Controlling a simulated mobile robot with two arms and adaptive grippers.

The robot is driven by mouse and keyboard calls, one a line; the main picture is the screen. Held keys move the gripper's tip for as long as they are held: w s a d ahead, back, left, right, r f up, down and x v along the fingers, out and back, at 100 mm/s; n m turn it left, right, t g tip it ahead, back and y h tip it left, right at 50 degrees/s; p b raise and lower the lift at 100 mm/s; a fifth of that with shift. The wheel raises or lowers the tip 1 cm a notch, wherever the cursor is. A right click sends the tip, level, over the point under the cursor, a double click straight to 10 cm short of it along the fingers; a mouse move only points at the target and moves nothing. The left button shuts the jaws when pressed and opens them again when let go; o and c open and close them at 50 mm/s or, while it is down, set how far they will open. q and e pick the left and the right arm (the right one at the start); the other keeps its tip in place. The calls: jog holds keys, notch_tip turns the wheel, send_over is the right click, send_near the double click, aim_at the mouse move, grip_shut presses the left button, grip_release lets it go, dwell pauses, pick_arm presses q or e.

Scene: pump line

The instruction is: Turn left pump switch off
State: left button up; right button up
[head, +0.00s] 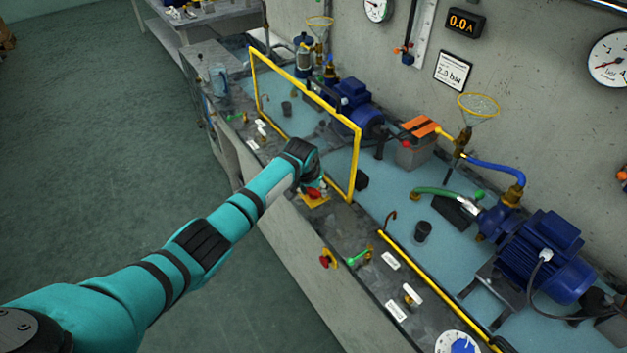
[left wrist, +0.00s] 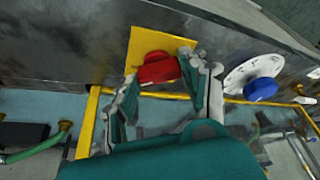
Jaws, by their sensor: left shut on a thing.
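The left pump switch is a red rotary knob (left wrist: 157,69) on a yellow plate (left wrist: 146,42) at the bench's front edge. In the head view the red knob (head: 315,194) shows just below my left gripper (head: 310,182), with the plate (head: 316,204) under it. In the left wrist view my left gripper (left wrist: 161,73) has its two fingers on either side of the knob and is shut on it. The knob's exact angle is partly hidden by the fingers. The left pump's blue motor (head: 350,93) stands behind a yellow frame. My right gripper is not in view.
A yellow frame (head: 356,155) stands upright close to my left gripper. A white dial with a blue knob (left wrist: 258,88) is beside the switch. A second red handle (head: 327,260), a green lever (head: 360,256) and the right blue pump motor (head: 545,255) are farther right. Open floor lies left.

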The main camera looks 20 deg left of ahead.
pick_arm(q)
jog(key=n, duration=0.1)
jog(key=n+y+p, duration=0.1)
jog(key=shift+d+r+n, duration=0.15)
jog(key=shift+n, duration=0.25)
jog(key=n+y, duration=0.1)
jog(key=n, duration=0.1)
jog(key=shift+n+g, duration=0.3)
jog(key=shift+n, duration=0.1)
jog(key=n+b, duration=0.1)
jog(key=n+y+b, duration=0.1)
jog(key=n, duration=0.1)
jog(key=shift+f, duration=0.25)
jog(key=shift+w+n+g+y+b, duration=0.1)
jog(key=shift+n+g+y+b, duration=0.35)
jog(key=shift+n+b, duration=0.35)
jog(key=shift+r+n, duration=0.1)
jog(key=shift+n, duration=0.4)
jog(key=shift+g, duration=0.25)
jog(key=o, duration=1.2)
jog(key=shift+c, duration=0.2)
jog(key=shift+r, duration=0.1)
